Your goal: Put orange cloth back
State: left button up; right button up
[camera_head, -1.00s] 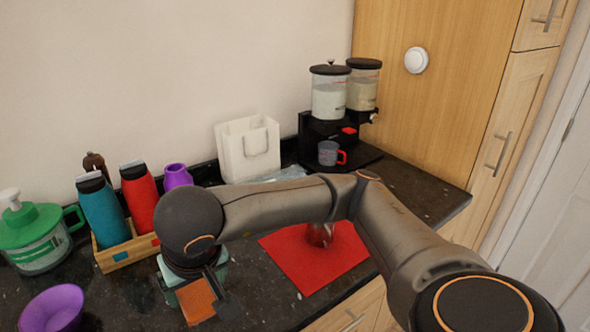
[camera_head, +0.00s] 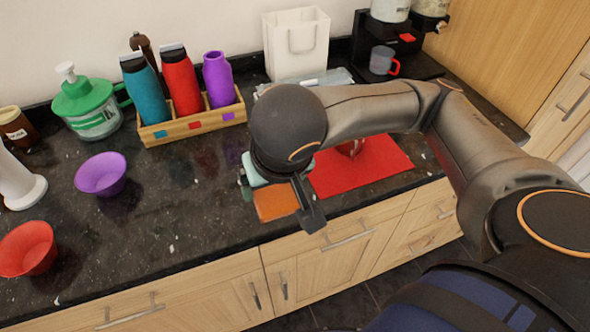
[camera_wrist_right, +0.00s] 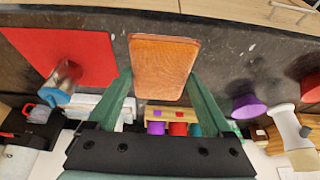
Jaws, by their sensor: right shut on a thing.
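The orange cloth (camera_head: 275,201) is a flat, rounded rectangle beside the red mat. It also shows in the right wrist view (camera_wrist_right: 164,66), between the two green fingers. My right gripper (camera_wrist_right: 163,88) is shut on the cloth and holds it near the counter's front edge. In the head view my right gripper (camera_head: 284,198) is partly hidden by its own wrist. I cannot tell whether the cloth touches the counter. My left gripper is not in view.
Behind stands a wooden crate (camera_head: 170,132) with teal, red and purple bottles. Purple bowl (camera_head: 101,174) and red bowl (camera_head: 27,249) stand left. The dark counter (camera_head: 175,220) between bowls and cloth is clear.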

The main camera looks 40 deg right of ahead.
jog(key=w+d+f, duration=0.2)
jog(key=w+d+f+b, duration=0.1)
jog(key=w+d+f, duration=0.1)
jog(key=d+f, duration=0.1)
jog(key=w+d+f, duration=0.2)
jog(key=d+f, duration=0.1)
jog(key=shift+w+d+b, duration=0.1)
jog(key=shift+w+b, duration=0.15)
jog(key=shift+b, duration=0.15)
jog(key=shift+w+d+f, duration=0.15)
jog(key=shift+d+f, duration=0.05)
jog(key=shift+f, duration=0.1)
jog(key=shift+f+p, duration=0.3)
jog(key=shift+f, duration=1.25)
jog(key=shift+f+b, duration=0.35)
jog(key=shift+b, duration=0.1)
jog(key=o, duration=0.8)
jog(key=shift+o, duration=0.9)
